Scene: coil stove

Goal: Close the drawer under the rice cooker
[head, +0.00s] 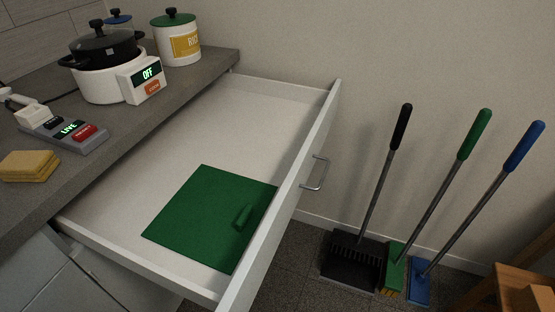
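The white drawer (228,103) is pulled well out from under the grey countertop (190,75). Its front panel has a metal bar handle (316,174) on the outer face. A green square board (200,215) with a small green grip lies inside on the drawer floor. The rice cooker (105,80), white with a black pot and lid, stands on the counter above the drawer. Its front display (148,73) reads OFF. Neither of my grippers shows in the head view.
A rice canister (177,45), a power strip (75,132) lit LIVE and yellow sponges (28,166) are on the counter. A black dustpan (352,260), a green brush (393,268) and a blue one (419,285) lean by the wall. A wooden stool (510,285) stands lower right.

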